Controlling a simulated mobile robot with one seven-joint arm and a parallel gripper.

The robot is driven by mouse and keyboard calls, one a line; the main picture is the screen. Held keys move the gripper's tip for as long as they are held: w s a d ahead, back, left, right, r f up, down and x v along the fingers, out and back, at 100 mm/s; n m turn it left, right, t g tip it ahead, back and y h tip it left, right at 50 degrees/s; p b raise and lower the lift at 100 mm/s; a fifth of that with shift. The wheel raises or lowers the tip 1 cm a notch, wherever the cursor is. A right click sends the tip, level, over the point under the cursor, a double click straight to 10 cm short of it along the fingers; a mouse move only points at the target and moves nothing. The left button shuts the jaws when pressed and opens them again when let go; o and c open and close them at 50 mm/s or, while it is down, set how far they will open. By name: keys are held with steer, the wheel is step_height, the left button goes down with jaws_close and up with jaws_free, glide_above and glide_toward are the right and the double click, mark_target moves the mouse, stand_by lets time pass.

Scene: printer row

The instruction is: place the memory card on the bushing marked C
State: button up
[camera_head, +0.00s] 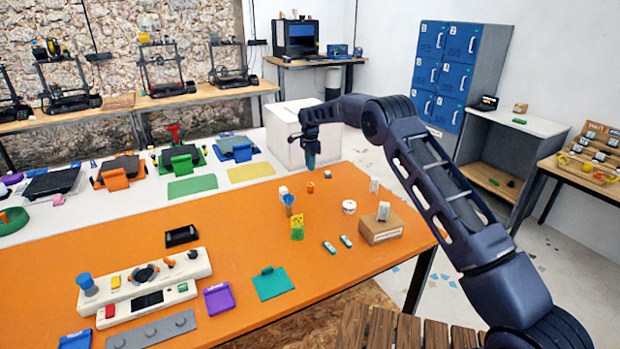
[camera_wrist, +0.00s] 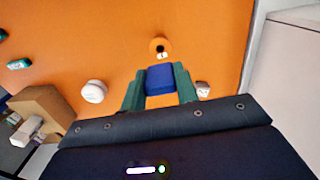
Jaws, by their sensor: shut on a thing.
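My gripper (camera_head: 311,158) is held above the far part of the orange table, fingers pointing down. In the wrist view its green fingers (camera_wrist: 160,92) are shut on a small dark blue piece, which I take to be the memory card (camera_wrist: 160,78). An orange bushing (camera_wrist: 158,45) with a dark hole and a small white label lies just beyond the card in the wrist view. It shows below my gripper in the head view (camera_head: 311,187). The card looks apart from it. The label's letter is too small to read.
A white box (camera_head: 297,137) is behind the table.

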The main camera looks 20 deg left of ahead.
steer(key=shift+f, duration=3.6)
steer(key=o, duration=0.9)
steer(key=shift+f, duration=0.1)
steer(key=shift+o, duration=0.2)
step_height(320, 180, up, 12)
steer(key=shift+r, duration=0.15)
